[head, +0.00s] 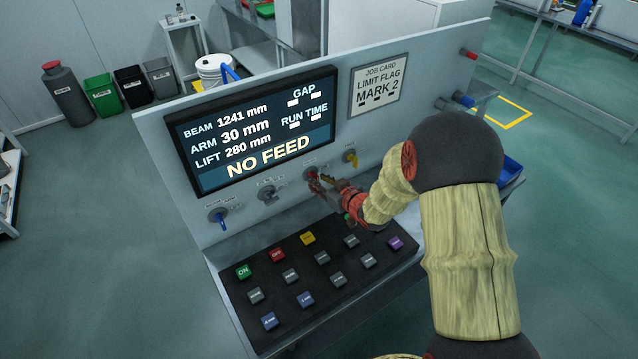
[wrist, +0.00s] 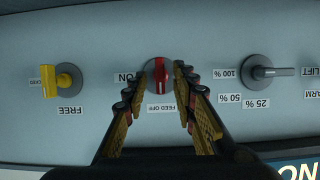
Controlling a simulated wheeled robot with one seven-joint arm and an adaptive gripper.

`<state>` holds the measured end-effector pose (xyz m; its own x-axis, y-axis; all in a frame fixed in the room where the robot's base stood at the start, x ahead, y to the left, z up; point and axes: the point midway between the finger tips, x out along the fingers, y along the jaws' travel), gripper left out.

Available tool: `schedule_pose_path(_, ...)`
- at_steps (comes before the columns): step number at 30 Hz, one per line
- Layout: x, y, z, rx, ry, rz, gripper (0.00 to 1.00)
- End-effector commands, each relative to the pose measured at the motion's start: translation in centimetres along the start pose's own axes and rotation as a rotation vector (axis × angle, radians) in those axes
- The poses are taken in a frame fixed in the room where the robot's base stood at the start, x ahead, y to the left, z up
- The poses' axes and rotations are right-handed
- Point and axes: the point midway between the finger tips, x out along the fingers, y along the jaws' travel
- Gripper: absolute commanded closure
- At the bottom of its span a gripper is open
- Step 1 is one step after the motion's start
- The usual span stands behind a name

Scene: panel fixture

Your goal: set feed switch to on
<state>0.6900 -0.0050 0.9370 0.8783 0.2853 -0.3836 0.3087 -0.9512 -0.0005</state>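The feed switch is a red knob on a grey round base (wrist: 159,75), at the centre of the upside-down wrist view. Its handle lies vertical in that view, in line with the "FEED OFF" label (wrist: 160,107); the "ON" label (wrist: 122,78) is to its left. My gripper (wrist: 158,70) is open, with one finger on each side of the knob and visible gaps between. In the head view my gripper (head: 324,184) is at the panel (head: 365,135), in front of the switch, and partly hides it. The display (head: 252,135) reads "NO FEED".
A yellow handle (wrist: 63,79) marked "FREE" and a grey selector (wrist: 262,74) with percent labels flank the switch. A blue-handled switch (head: 220,218) is at the panel's lower left. A black button console (head: 320,290) juts out below my gripper.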

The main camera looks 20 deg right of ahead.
Motion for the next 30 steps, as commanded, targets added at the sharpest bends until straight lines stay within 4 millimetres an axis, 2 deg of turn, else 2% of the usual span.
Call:
schedule_pose_path(10, 0.56, -0.02, -0.08, 0.0, 0.001, 0.0, 0.73)
schedule_pose_path(24, 0.54, -0.03, -0.08, -0.001, 0.001, 0.0, 0.99)
schedule_pose_path(30, 0.54, -0.05, -0.07, -0.001, 0.0, -0.001, 1.0)
